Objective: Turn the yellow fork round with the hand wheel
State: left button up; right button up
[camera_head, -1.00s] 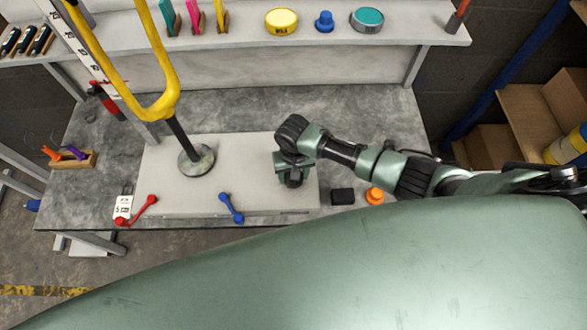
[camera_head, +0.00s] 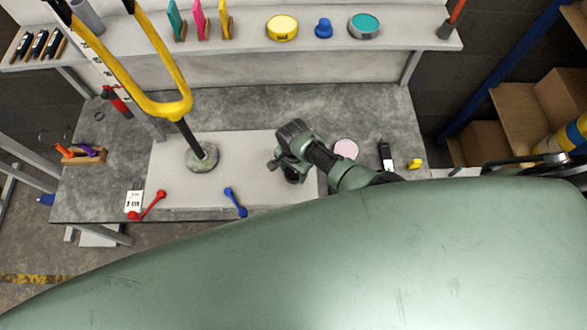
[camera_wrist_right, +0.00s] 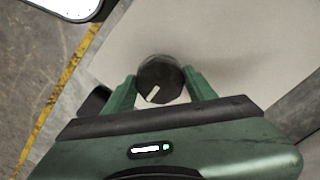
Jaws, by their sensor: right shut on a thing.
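The yellow fork (camera_head: 165,106) stands on a dark post over a round grey base (camera_head: 201,157) at the left of the pale plate (camera_head: 235,147). Its two prongs rise out of the top left of the head view. The hand wheel, a dark round knob (camera_wrist_right: 160,78) with a white mark, sits on the plate. My right gripper (camera_wrist_right: 161,83) has a green finger on each side of it and is shut on it. In the head view the right gripper (camera_head: 287,169) is at the plate's right part and mostly hides the knob. My left gripper is out of view.
A red lever (camera_head: 147,206) and a blue lever (camera_head: 235,202) lie at the plate's front edge. A pink disc (camera_head: 346,149), a black item (camera_head: 386,156) and a yellow piece (camera_head: 414,164) are to the right. A shelf (camera_head: 300,45) with tins runs along the back.

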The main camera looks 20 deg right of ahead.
jog(key=shift+w+m, duration=0.1)
jog(key=shift+m, duration=0.5)
jog(key=shift+d, duration=0.1)
jog(key=o, duration=1.4)
jog(key=shift+r+p, duration=0.85)
jog(key=shift+r, duration=3.1)
